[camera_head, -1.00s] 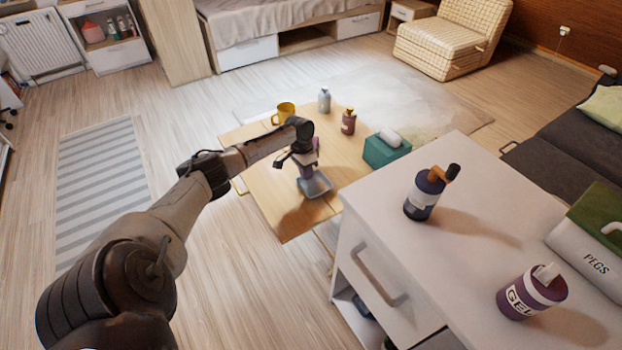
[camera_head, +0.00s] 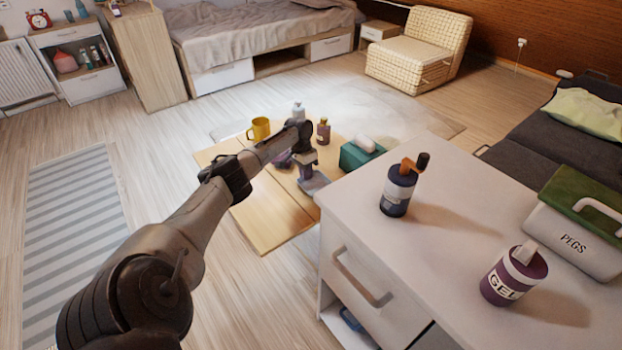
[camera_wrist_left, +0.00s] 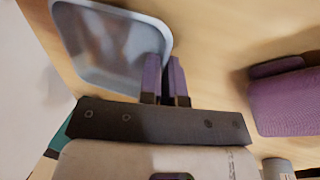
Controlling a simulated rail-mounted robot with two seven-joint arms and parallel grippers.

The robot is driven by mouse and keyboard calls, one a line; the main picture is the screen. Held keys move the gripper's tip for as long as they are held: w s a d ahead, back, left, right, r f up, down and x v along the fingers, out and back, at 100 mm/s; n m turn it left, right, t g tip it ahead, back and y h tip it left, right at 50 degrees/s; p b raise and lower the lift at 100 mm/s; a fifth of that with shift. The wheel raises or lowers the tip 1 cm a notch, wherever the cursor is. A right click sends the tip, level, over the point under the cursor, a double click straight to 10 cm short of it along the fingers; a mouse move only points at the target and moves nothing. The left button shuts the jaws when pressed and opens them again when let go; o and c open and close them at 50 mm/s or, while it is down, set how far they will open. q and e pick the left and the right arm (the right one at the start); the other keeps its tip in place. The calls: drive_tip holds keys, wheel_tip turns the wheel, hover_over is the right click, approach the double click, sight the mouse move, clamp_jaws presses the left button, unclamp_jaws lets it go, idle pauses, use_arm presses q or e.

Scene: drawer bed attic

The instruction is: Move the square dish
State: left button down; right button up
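The square dish (camera_head: 314,184) is a pale blue-grey, shallow tray by the right edge of the low wooden table, near the white cabinet's corner. It also shows at the upper left of the left wrist view (camera_wrist_left: 105,40), overlapping the table edge. My left gripper (camera_head: 303,165) is at the dish's rim. In the left wrist view its two fingers (camera_wrist_left: 165,75) are close together, one on each side of the rim, and look shut on it. I cannot tell whether the dish touches the table. My right gripper is not in view.
The low table (camera_head: 255,222) also bears a yellow mug (camera_head: 259,128), bottles, a purple item (camera_wrist_left: 288,102) and a teal tissue box (camera_head: 357,155). The white cabinet (camera_head: 450,190) stands close on the right, with a pump bottle (camera_head: 397,193), gel tub (camera_head: 513,278) and pegs box (camera_head: 575,240).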

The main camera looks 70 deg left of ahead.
use_arm(q)
drive_tip(key=shift+w, duration=0.15)
drive_tip(key=c, duration=1.2)
unclamp_jaws()
drive_tip(key=p+v, duration=0.5)
drive_tip(key=v, duration=0.9)
drive_tip(key=shift+d, duration=0.1)
drive_tip(key=shift+w+f, duration=0.1)
drive_tip(key=shift+d, duration=0.1)
